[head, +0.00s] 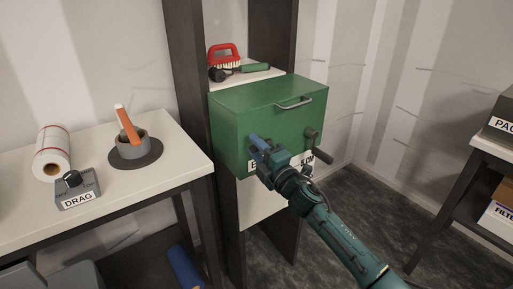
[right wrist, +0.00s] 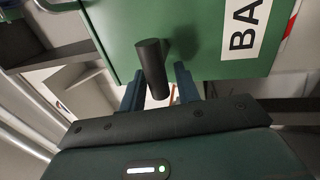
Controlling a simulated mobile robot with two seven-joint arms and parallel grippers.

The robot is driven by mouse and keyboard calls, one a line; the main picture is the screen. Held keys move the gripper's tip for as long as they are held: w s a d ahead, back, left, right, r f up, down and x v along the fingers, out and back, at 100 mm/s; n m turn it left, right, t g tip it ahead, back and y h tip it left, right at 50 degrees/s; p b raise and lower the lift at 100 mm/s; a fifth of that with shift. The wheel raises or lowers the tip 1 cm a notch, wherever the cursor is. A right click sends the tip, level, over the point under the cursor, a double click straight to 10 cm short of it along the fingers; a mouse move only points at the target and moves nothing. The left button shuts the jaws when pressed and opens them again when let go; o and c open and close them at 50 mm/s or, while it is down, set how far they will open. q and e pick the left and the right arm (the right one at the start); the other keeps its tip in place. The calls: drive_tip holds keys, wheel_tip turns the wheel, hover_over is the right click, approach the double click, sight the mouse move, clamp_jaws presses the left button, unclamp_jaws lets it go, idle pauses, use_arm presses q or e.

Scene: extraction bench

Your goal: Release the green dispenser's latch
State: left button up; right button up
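In the right wrist view, a dark round peg (right wrist: 151,66), apparently the latch's grip, stands out from the green front (right wrist: 200,35). The open fingers (right wrist: 158,90) are on either side of the peg's end, with a gap at the right finger. My gripper hides the peg in the head view. My left gripper is not in view.
The left table (head: 160,190) holds a paper roll (head: 53,152), a DRAG box (head: 76,192) and a grey pot (head: 130,147). Open floor lies right of the dispenser.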

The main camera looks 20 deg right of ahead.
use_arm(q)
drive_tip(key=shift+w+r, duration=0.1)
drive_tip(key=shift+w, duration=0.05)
use_arm(e)
drive_tip(key=shift+o, duration=0.6)
drive_tip(key=shift+s+d, duration=0.1)
drive_tip(key=shift+s, duration=0.2)
use_arm(q)
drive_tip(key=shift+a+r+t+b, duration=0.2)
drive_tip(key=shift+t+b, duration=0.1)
drive_tip(key=shift+b, duration=0.1)
use_arm(e)
drive_tip(key=v, duration=1.2)
drive_tip(key=shift+s, duration=0.3)
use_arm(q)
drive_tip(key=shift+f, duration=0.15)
